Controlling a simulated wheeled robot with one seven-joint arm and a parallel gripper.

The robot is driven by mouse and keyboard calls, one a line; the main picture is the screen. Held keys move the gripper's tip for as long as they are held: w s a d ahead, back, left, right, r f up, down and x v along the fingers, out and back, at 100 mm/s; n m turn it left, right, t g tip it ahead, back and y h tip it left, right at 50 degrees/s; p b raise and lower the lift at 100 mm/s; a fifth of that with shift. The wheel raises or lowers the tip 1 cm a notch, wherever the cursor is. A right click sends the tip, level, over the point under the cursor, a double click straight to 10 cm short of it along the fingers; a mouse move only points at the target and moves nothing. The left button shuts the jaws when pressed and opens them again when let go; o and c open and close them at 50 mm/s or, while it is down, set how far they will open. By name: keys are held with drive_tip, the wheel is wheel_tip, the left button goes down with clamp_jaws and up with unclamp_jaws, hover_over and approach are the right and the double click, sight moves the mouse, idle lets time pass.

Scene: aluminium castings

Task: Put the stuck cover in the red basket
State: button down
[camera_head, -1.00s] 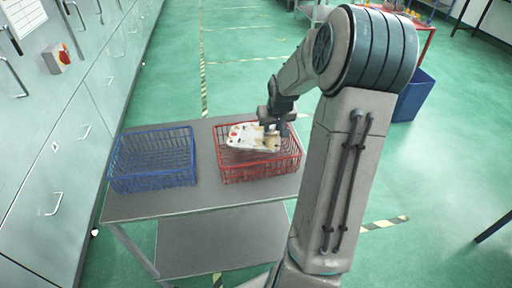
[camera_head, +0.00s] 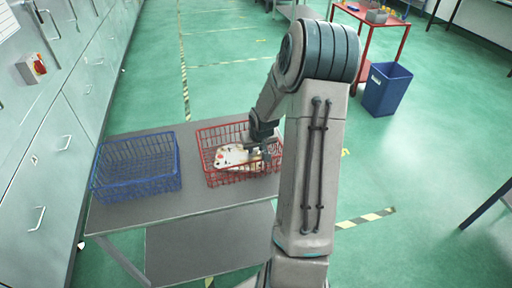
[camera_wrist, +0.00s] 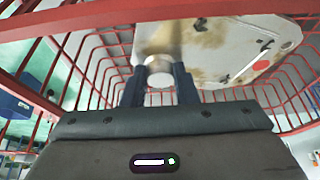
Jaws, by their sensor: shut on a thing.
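The stuck cover (camera_head: 232,155) is a pale, stained plate with small red and dark marks. In the head view it lies within the outline of the red basket (camera_head: 209,178), low inside its wire walls. In the wrist view the cover (camera_wrist: 235,50) fills the top, with brown stains and a round boss between my fingers. My gripper (camera_wrist: 160,80) is shut on that boss. In the head view my gripper (camera_head: 262,150) is at the right part of the basket. Whether the cover touches the basket floor cannot be told.
An empty blue basket (camera_head: 135,186) stands left of the red one on the grey table (camera_head: 190,208). Grey cabinets (camera_head: 60,140) line the left side. A blue bin (camera_head: 388,90) and a red-framed table (camera_head: 375,22) stand at the back right. Green floor is open beyond the table.

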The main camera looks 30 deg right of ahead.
drive_tip(key=c, duration=1.1)
unclamp_jaws()
drive_tip(key=shift+c, duration=0.2)
drive_tip(key=p+v, duration=0.1)
drive_tip(key=v, duration=1.1)
drive_tip(key=s+a+r+n, duration=0.1)
drive_tip(key=s+a+r, duration=0.2)
drive_tip(key=s+a, duration=0.3)
drive_tip(key=s+a+r, duration=0.4)
drive_tip(key=s+a, duration=0.3)
drive_tip(key=s+a+r+n+y, duration=0.1)
drive_tip(key=s+a+r, duration=0.2)
drive_tip(key=s+a, duration=0.3)
drive_tip(key=shift+s+a+r+n+g, duration=0.3)
drive_tip(key=shift+s+a+g, duration=0.1)
drive_tip(key=shift+a, duration=0.25)
